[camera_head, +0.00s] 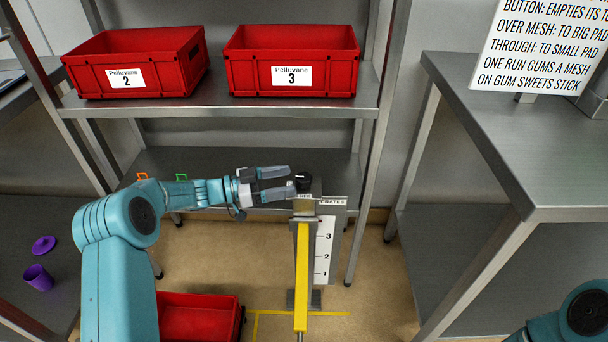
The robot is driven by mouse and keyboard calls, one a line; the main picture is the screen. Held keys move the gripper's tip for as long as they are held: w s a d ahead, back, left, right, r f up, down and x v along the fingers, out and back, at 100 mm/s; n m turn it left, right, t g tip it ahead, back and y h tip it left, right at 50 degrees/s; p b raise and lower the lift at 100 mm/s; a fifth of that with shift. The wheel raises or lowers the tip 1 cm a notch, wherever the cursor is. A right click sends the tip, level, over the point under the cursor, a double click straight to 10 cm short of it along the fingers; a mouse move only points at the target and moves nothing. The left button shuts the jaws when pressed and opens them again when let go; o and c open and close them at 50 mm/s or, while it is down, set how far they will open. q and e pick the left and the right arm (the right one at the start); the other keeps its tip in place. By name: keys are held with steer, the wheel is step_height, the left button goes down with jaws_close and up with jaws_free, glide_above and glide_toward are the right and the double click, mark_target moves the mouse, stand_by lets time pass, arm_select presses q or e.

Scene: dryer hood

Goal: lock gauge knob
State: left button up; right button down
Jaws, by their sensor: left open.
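The gauge (325,250) is an upright grey plate with a printed scale showing 1, 2 and 3, beside a yellow bar (301,275).
Red bins labelled 2 (150,85) and 3 (290,78) stand on the metal shelf (215,106) behind. Another red bin (200,318) sits on the floor. A steel table (530,160) stands right. A purple cup (38,278) and purple lid (44,245) lie left.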

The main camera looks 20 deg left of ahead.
arm_select(q)
steer(key=p+v, duration=0.1)
steer(key=v, duration=0.7)
steer(key=shift+s+a, duration=0.25)
steer(key=shift+a, duration=0.05)
steer(key=shift+a, duration=0.1)
